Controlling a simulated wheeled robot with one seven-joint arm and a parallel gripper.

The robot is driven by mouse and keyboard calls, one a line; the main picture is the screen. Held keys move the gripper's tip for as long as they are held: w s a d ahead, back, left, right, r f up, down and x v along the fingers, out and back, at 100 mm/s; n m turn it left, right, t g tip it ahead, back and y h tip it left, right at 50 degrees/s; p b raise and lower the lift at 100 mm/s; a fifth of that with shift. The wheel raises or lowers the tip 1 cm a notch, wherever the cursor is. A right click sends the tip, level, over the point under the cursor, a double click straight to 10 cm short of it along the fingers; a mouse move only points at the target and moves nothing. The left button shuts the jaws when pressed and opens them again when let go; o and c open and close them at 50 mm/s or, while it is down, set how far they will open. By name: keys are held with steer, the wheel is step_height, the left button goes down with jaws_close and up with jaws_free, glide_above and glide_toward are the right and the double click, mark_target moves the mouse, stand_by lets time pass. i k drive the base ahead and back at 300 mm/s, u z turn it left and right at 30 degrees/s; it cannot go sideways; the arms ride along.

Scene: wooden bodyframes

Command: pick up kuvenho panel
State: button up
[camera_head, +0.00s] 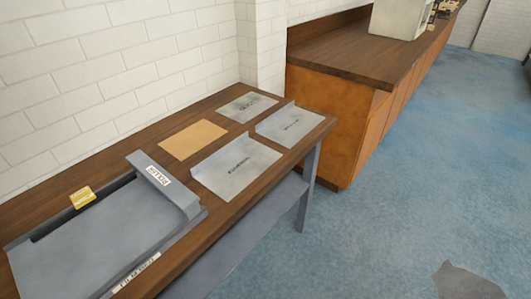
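Three flat grey panels with small dark lettering lie on the wooden workbench. The largest grey panel (228,178) is nearest. Another grey panel (300,118) with a raised left edge lies by the right end of the bench, and a smaller grey panel (246,112) lies behind, by the wall. Their lettering is too small and blurred to read surely, so I cannot tell which is the kuvenho panel. My gripper is not in view.
The workbench (180,234) also holds a plain tan sheet (193,139), a grey jig (150,178) with white labels, and a yellow block (82,197). A wooden counter (340,50) stands beyond. Blue floor (420,170) is mostly clear, with a dark grey patch at bottom right.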

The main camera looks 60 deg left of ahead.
mark_target(227, 173)
steer(key=i, duration=2)
steer(key=u, duration=3.1)
steer(key=i, duration=1)
steer(key=z, duration=0.05)
